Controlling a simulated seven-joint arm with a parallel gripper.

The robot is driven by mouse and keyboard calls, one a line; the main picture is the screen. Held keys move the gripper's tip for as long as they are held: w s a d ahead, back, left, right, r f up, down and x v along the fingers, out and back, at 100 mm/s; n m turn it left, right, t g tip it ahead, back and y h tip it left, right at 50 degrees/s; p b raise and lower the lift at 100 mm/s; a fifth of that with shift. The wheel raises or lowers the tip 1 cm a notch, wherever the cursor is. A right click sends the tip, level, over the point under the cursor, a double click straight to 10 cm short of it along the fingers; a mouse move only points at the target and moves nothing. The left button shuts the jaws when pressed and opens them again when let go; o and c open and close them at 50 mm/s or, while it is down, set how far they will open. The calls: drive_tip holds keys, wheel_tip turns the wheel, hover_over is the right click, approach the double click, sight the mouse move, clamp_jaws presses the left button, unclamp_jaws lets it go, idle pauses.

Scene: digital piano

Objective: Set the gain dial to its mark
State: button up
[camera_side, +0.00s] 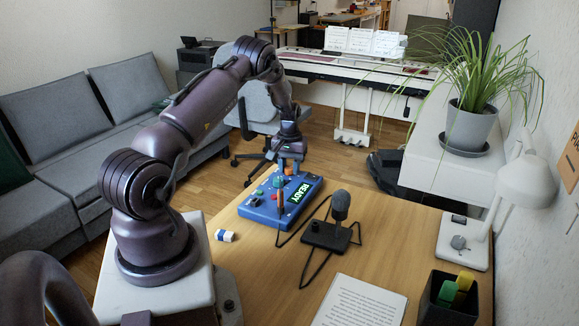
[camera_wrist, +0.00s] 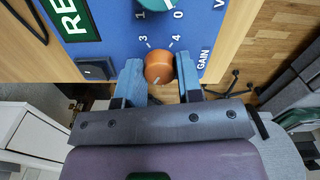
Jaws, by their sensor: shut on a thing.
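The blue control box (camera_side: 258,212) lies on the far part of the desk, with a lit READY display (camera_side: 297,194). Its orange gain dial (camera_wrist: 158,66) sits near the box edge in the wrist view, beside the GAIN label and the printed 3 and 4. The dial also shows in the side view (camera_side: 290,169), just below my gripper. A small pale line on the dial points toward the bottom of the wrist view. My gripper (camera_wrist: 159,74) is shut on the dial, one finger on each side. The rest of the dial's scale is hidden under the gripper.
A teal dial (camera_wrist: 154,4) is close to the gain dial. A black microphone (camera_side: 339,208) with a cable stands right of the box. A small blue-and-white block (camera_side: 225,236), a paper sheet (camera_side: 362,304) and a dark pen holder (camera_side: 436,300) are on the desk.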

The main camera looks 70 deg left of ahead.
sight(290, 167)
drive_tip(key=n, duration=0.5)
drive_tip(key=shift+n, duration=0.3)
drive_tip(key=n, duration=0.5)
drive_tip(key=shift+n, duration=0.4)
drive_tip(key=o, duration=0.9)
wheel_tip(290, 167, up, 13)
drive_tip(key=shift+r, duration=0.1)
idle(0.4)
